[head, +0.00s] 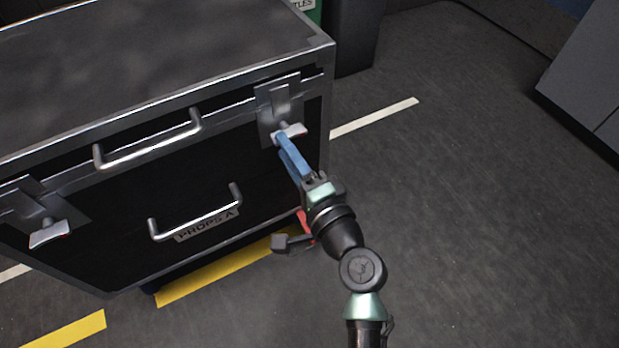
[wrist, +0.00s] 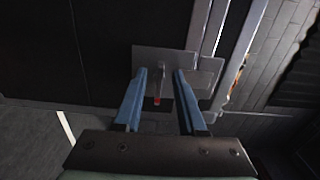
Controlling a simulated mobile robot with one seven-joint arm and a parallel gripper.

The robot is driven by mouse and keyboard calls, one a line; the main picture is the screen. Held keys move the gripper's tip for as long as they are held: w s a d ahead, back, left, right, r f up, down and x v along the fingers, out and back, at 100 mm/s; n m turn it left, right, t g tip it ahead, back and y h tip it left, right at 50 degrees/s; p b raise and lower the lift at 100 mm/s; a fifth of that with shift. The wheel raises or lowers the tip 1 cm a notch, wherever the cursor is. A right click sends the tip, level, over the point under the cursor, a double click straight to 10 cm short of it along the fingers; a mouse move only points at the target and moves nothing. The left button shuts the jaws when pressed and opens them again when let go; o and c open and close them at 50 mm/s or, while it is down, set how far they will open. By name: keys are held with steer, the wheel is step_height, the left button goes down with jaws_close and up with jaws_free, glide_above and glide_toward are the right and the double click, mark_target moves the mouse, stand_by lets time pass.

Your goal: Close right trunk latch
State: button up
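The trunk is a black case with metal edges (head: 190,88), at the left of the head view. Its right latch (head: 292,131) has a metal plate and a pale tab with a red edge that sticks out from the front, near the right corner. In the wrist view the latch plate (wrist: 150,55) lies ahead of the fingers, and the red-marked tab shows between them. My gripper (head: 281,143) has blue fingers at the latch tab. In the wrist view my gripper (wrist: 160,76) is open, one finger on each side of the tab. I cannot tell whether either finger touches it.
The left latch (head: 48,233) has a similar tab sticking out. Two metal handles (head: 150,142) (head: 195,218) project from the trunk's front. A dark bin (head: 352,35) stands behind the trunk. The floor (head: 470,210) to the right is clear, with a grey box (head: 590,75) at the far right.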

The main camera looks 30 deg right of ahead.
steer(key=s+p, duration=0.1)
steer(key=s, duration=0.8)
steer(key=shift+s+d, duration=0.15)
steer(key=shift+s, duration=0.2)
steer(key=w+a+r+n+t+y+p, duration=0.1)
steer(key=w+a+r+n+p, duration=0.3)
steer(key=r, duration=0.9)
steer(key=w+a+r+n+t+p, duration=0.1)
steer(key=w+a+r+n+t, duration=0.3)
steer(key=r, duration=0.8)
steer(key=w+a+r+n+g+y+p, duration=0.1)
steer(key=w+a+r+n+p, duration=0.15)
steer(key=r+n, duration=0.7)
steer(key=s+a+r+t+h+p, duration=0.15)
steer(key=s+r, duration=0.25)
steer(key=r, duration=0.6)
steer(key=s+a+r+t+p, duration=0.1)
steer(key=s+r+t+p, duration=0.15)
steer(key=r, duration=0.65)
steer(key=s+a+r+t+h+p, duration=0.15)
steer(key=s+r, duration=0.25)
steer(key=r, duration=0.6)
step_height(320, 180, up, 35)
steer(key=p, duration=3.6)
steer(key=shift+w+r, duration=0.15)
steer(key=shift+w, duration=0.1)
steer(key=shift+a, duration=0.1)
